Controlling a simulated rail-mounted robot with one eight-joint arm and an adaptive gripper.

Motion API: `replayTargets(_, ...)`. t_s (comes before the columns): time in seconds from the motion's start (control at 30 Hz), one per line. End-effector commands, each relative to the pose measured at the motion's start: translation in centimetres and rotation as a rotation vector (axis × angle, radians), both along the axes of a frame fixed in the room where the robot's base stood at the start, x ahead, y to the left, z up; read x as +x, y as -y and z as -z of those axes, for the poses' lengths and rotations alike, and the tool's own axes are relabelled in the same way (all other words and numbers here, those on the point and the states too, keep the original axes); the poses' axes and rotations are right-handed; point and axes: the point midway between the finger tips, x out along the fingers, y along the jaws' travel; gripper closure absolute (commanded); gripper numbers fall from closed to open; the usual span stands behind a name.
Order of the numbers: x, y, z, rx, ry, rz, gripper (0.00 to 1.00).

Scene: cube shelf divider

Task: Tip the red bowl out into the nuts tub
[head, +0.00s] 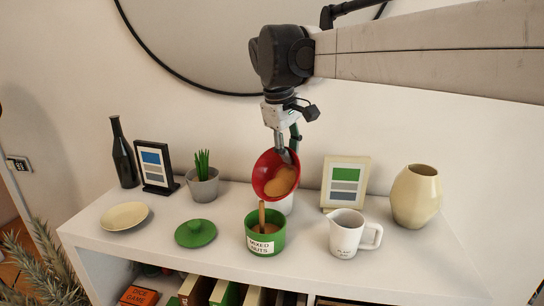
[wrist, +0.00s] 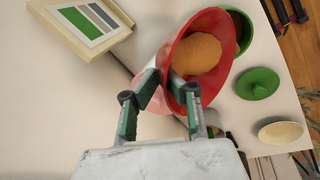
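The red bowl (head: 259,170) is tilted steeply, its mouth facing the front of the shelf. A tan-brown mass (head: 281,181) lies inside it. My gripper (head: 286,150) is shut on the bowl's wall near the rim; the bowl also shows between the fingers in the wrist view (wrist: 226,62). The green nuts tub (head: 277,242), labelled "MIXED NUTS", stands upright below and in front of the bowl, with a wooden handle (head: 262,215) sticking up from it. In the wrist view the tub (wrist: 243,30) is partly hidden behind the bowl.
A green lid (head: 195,233) and a cream plate (head: 126,216) lie left of the tub. A white jug (head: 346,236) stands right of it. A potted plant (head: 203,188), dark bottle (head: 122,155), picture frames and a cream vase (head: 416,198) stand farther back.

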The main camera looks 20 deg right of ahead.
Motion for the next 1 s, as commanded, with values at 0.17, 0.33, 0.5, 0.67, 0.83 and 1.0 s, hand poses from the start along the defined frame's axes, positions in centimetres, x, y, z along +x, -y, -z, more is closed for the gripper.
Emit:
replayTargets(0.17,-0.6,-1.3,-0.3,-0.151,0.07,-0.006,1.0)
replayTargets(0.33,-1.1,-2.4,-0.4,-0.287,0.134,-0.006,1.0)
replayTargets(0.5,-1.6,-3.6,-0.3,-0.421,0.197,-0.005,1.0)
replayTargets(0.67,-2.2,-4.9,0.0,-0.549,0.258,-0.005,1.0)
replayTargets(0.83,-2.9,-6.4,0.3,-0.695,0.327,-0.005,1.0)
replayTargets(1.0,-3.6,-8.0,0.4,-0.847,0.398,-0.003,1.0)
